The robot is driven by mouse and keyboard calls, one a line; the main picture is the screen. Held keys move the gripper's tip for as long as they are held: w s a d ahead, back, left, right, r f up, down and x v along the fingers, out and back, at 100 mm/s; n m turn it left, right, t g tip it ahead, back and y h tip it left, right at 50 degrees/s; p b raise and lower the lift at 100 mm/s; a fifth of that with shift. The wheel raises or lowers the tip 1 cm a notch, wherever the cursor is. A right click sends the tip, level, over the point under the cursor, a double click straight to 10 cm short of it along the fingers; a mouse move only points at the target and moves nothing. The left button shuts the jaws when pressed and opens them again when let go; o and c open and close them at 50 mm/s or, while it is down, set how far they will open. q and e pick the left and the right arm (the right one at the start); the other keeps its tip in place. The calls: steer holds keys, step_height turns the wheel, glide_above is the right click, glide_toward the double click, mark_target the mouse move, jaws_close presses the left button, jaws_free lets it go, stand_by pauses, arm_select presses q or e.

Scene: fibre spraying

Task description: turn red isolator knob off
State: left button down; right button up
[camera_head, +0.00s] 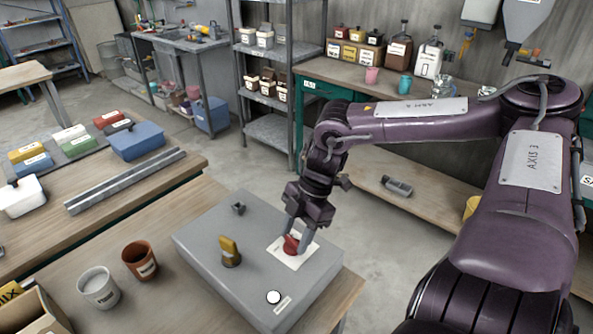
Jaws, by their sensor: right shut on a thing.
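A red isolator knob (290,244) stands on a white plate (291,262) on top of a grey box (205,251). My right gripper (297,242) reaches down from above, with its fingers on either side of the red knob, and is shut on it. The fingers hide part of the knob, and I cannot read its pointing direction. My left gripper is not in view.
The grey box also carries a yellow-brown knob (230,251), a small dark fitting (238,208) and a white round button (273,297). A white cup (98,287) and a brown cup (139,261) stand left of the box.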

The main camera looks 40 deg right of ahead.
steer(key=n+b, duration=0.1)
steer(key=n+g+b, duration=0.1)
steer(key=n+b, duration=0.1)
steer(key=shift+w+f, duration=0.15)
steer(key=shift+f, duration=0.15)
steer(key=shift+r+n+g+b, duration=0.1)
steer(key=shift+n+g+b, duration=0.3)
steer(key=shift+n+b, duration=0.35)
steer(key=n, duration=0.1)
steer(key=n+g, duration=0.1)
steer(key=shift+w+r+n+h, duration=0.15)
steer(key=shift+n+h, duration=0.15)
steer(key=shift+n, duration=0.05)
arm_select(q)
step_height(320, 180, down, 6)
arm_select(e)
steer(key=shift+a+n+g, duration=0.1)
steer(key=shift+n+g, duration=0.4)
steer(key=shift+n, duration=1.1)
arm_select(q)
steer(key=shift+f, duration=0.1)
arm_select(e)
steer(key=shift+w+h, duration=0.1)
steer(key=shift+h, duration=0.2)
steer(key=o, duration=1)
